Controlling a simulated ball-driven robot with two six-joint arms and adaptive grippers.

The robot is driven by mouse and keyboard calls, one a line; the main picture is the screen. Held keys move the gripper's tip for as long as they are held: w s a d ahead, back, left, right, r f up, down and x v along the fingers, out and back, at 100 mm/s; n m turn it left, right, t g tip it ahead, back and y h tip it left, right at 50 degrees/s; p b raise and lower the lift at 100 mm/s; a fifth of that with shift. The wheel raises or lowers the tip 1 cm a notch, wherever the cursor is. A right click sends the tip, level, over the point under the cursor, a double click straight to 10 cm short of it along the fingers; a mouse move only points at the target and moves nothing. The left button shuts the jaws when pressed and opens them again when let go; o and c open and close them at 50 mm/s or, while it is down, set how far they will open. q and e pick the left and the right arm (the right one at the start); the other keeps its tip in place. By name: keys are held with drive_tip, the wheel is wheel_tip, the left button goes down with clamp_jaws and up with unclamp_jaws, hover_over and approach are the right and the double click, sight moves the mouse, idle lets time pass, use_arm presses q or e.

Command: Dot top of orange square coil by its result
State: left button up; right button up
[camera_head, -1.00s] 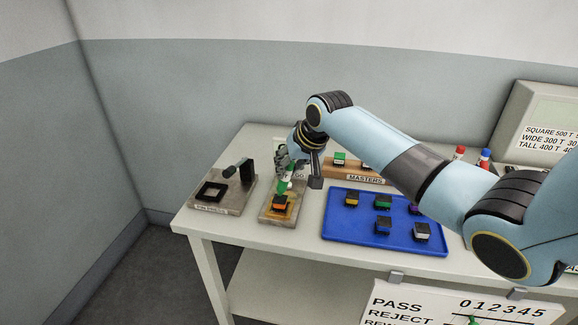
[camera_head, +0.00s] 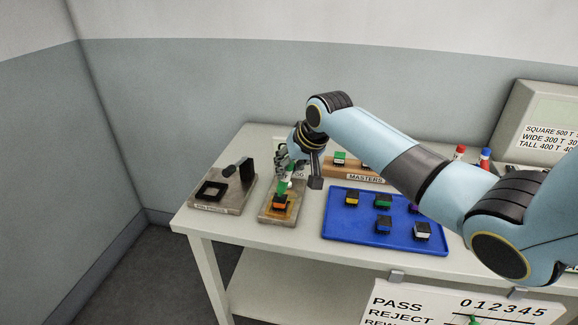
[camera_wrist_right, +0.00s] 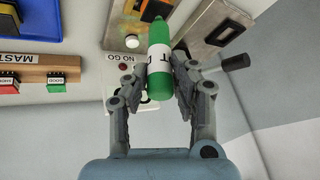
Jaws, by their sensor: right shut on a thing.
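The orange square coil (camera_head: 279,202), dark on top, sits on the small test plate (camera_head: 268,216) at the left part of the table. My right gripper (camera_head: 290,166) is above it, shut on a green marker (camera_head: 287,183) with a white label. The marker points down, its lower end at or just above the coil's top; I cannot tell whether they touch. In the right wrist view the marker (camera_wrist_right: 160,65) is between the fingers, its far end close to the dark coil top (camera_wrist_right: 156,10). My left gripper is not in view.
A fixture with a black frame (camera_head: 212,190) stands left of the plate. A blue tray (camera_head: 340,229) with several coils lies to the right. The MASTERS rack (camera_head: 365,179) is behind it. A NO GO box with a red light (camera_wrist_right: 122,67) is near the gripper.

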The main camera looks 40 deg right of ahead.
drive_tip(key=shift+f, duration=0.4)
drive_tip(key=shift+s+f, duration=0.1)
drive_tip(key=shift+f, duration=0.1)
idle(1.7)
wheel_tip(320, 180, up, 3)
drive_tip(key=p, duration=0.3)
drive_tip(key=shift+f, duration=0.1)
wheel_tip(320, 180, up, 2)
drive_tip(key=shift+r+p, duration=0.1)
drive_tip(key=shift+p, duration=0.8)
drive_tip(key=shift+r, duration=1.15)
